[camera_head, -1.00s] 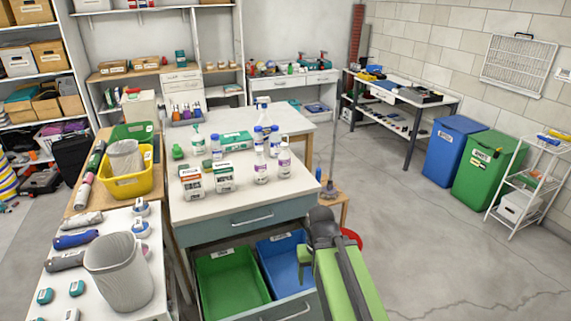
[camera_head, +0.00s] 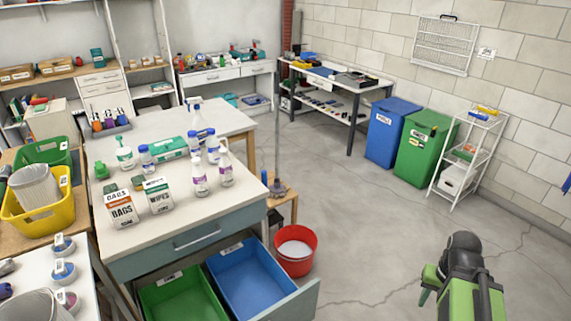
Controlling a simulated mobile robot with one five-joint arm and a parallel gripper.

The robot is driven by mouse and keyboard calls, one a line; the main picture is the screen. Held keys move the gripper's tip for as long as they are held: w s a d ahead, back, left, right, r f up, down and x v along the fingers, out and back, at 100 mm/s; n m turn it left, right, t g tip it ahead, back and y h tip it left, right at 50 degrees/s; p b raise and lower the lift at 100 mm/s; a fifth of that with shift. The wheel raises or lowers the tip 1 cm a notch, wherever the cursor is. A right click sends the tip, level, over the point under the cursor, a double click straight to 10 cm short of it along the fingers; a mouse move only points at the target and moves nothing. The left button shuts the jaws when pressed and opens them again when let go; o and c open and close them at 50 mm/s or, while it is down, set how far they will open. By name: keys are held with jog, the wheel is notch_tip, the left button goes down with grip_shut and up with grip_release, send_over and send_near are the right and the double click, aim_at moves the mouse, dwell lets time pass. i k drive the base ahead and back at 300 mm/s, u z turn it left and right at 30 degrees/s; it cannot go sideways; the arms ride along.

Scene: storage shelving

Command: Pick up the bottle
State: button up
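Several bottles stand upright on the white worktable (camera_head: 165,215). Two have purple labels, a left one (camera_head: 200,178) and a right one (camera_head: 225,168) with a handle. A spray bottle (camera_head: 124,153) is at left, and another (camera_head: 196,120) is at the back. My green and black arm shows at the lower right, over the floor and well apart from the table. My gripper (camera_head: 428,284) seems to be its green end; its fingers are unclear.
A bags box (camera_head: 121,208) and a wipes box (camera_head: 158,195) stand before the bottles. The drawer below is pulled out, with a green bin (camera_head: 180,300) and a blue bin (camera_head: 250,280). A red bucket (camera_head: 295,250) is beside it. Floor at right is open.

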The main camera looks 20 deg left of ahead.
aim_at(225, 165)
jog(key=u, duration=0.05)
jog(key=i, duration=2.1)
jog(key=u, duration=0.65)
jog(key=k, duration=0.15)
jog(key=u, duration=2.7)
jog(key=k, duration=0.1)
jog(key=u, duration=0.55)
jog(key=i, duration=1)
jog(key=u, duration=0.35)
